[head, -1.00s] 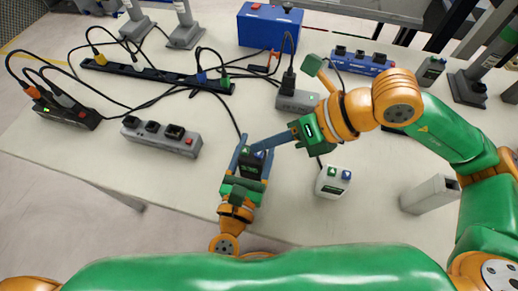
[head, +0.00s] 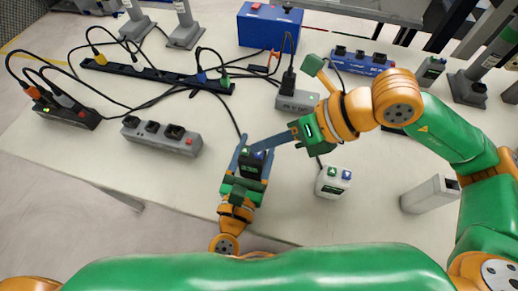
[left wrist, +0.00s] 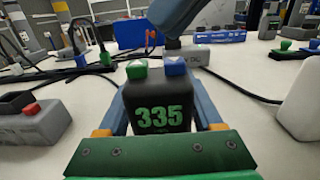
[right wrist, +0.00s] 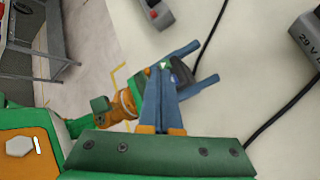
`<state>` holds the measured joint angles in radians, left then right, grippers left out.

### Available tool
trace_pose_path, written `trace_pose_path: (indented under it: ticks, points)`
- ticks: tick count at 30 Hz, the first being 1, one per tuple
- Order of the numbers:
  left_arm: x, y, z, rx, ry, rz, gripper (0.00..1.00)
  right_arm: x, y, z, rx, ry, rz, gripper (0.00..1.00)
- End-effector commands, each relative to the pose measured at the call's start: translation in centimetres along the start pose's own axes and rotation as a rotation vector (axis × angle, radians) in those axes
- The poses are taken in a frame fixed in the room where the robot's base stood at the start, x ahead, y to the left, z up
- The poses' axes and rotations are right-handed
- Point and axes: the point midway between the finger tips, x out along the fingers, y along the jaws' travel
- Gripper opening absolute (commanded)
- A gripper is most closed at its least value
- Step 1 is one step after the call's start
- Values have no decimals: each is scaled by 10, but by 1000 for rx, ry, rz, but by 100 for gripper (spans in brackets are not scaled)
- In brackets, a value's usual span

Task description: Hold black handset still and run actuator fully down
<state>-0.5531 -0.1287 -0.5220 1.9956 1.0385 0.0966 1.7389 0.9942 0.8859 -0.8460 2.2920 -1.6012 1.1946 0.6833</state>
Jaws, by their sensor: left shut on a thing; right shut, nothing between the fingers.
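The black handset (head: 252,165) stands on the table between the fingers of my left gripper (head: 254,158), which is shut on it. In the left wrist view the handset (left wrist: 157,108) shows green digits reading 335. A green button (left wrist: 137,69) and a blue button (left wrist: 175,66) are on its top. I cannot tell which thing is the actuator.
A white handset (head: 333,182) with similar buttons stands right of the black one. A grey power strip (head: 160,138), a black strip (head: 150,72), a grey plugged box (head: 297,102) and a blue case (head: 268,25) lie around. Cables cross the table. The front left is clear.

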Motion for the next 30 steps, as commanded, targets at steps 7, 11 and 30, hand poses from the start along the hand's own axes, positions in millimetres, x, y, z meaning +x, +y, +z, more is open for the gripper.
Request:
trace_pose_path:
  ticks: [7, 11, 30]
  points:
    - [0, 0, 0, 0, 0, 0, 4, 2, -1, -1, 1, 0, 0, 0]
    - [0, 0, 0, 0, 0, 0, 4, 5, -4, -4, 2, 1, 1, 0]
    - [0, 0, 0, 0, 0, 0, 4, 8, -6, -6, 0, 0, 0, 0]
